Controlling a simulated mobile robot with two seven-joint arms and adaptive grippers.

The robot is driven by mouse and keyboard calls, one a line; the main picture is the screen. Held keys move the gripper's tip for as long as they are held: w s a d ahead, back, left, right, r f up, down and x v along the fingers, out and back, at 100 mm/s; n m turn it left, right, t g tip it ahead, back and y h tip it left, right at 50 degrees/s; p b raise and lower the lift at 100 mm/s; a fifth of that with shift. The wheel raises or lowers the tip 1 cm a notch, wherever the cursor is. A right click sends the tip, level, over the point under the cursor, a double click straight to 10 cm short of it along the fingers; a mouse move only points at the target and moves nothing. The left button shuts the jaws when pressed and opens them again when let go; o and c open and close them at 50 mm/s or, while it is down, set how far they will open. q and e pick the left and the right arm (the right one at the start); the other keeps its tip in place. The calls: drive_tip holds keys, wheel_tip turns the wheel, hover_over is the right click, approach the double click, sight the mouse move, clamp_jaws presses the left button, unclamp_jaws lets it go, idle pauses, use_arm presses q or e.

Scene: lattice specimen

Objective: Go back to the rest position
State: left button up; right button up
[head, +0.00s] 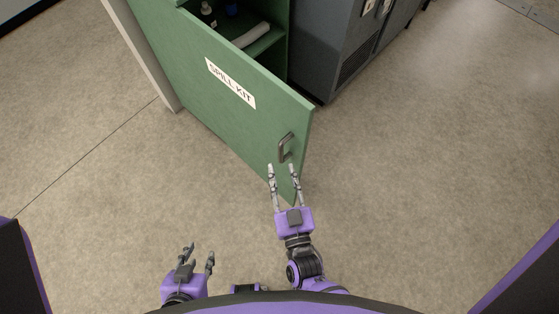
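My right gripper (281,168) is open and empty, its two fingers pointing up the picture just below the metal handle (281,151) of a green cabinet door (235,125). The fingers overlap the door's lower corner in the view; I cannot tell whether they touch it. The handle is not between the fingertips. My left gripper (200,250) is at the lower left, open and empty, over bare floor.
The door with a "SPILL KIT" label (230,83) stands ajar on a green cabinet (274,55). Bottles and a white roll (251,35) are inside. A grey cabinet (340,50) stands to the right. The floor (420,180) at right and left is clear.

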drive_tip(key=shift+s+d, duration=0.1)
drive_tip(key=shift+s, duration=0.35)
